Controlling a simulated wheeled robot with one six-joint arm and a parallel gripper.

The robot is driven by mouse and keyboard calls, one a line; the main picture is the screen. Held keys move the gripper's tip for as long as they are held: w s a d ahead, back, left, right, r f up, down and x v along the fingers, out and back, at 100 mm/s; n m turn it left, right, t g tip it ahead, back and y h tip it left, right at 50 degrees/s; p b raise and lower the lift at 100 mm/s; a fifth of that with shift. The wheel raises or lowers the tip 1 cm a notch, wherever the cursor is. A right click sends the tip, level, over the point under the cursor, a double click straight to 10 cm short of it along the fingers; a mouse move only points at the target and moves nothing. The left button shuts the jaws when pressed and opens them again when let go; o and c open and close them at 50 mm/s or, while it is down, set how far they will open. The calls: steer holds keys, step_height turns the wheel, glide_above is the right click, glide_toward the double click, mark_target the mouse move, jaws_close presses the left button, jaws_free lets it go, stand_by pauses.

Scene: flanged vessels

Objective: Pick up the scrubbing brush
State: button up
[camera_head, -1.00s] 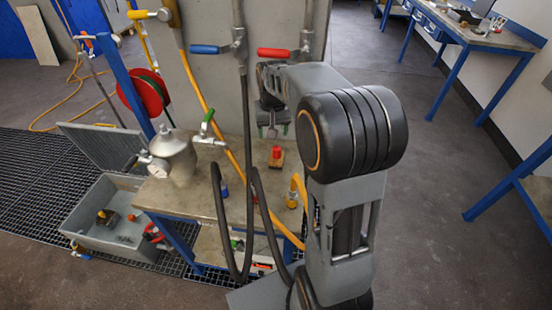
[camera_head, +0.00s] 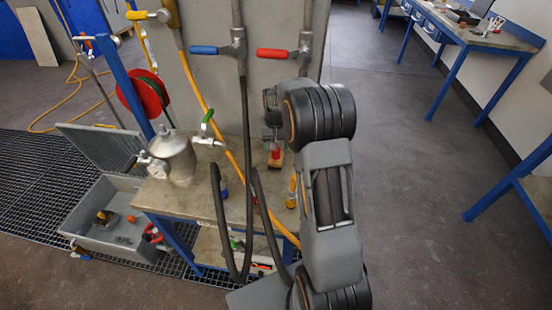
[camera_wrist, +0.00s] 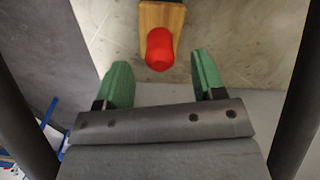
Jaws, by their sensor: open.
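The scrubbing brush has a wooden block and a red knob (camera_head: 276,153). It sits on the worktop (camera_head: 206,203), near the back wall panel. In the wrist view its red knob (camera_wrist: 160,50) and wooden block (camera_wrist: 161,16) show at the top centre, just beyond the fingertips. My gripper (camera_wrist: 162,76) is open with green fingers apart and nothing between them. The knob lines up with the gap between the fingers. In the head view my gripper (camera_head: 272,134) is just above the brush and partly hidden by my arm. The underside of the brush is hidden.
A metal vessel (camera_head: 175,158) with a gauge stands left on the worktop. Black hoses (camera_head: 218,222) and a yellow hose (camera_head: 228,150) hang in front and beside my arm. A yellow-capped item (camera_head: 291,192) stands right of the hoses. A grey basin (camera_head: 95,236) is lower left.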

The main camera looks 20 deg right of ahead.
mark_target(276, 153)
steer(key=shift+f, duration=2.4)
steer(key=c, duration=1.1)
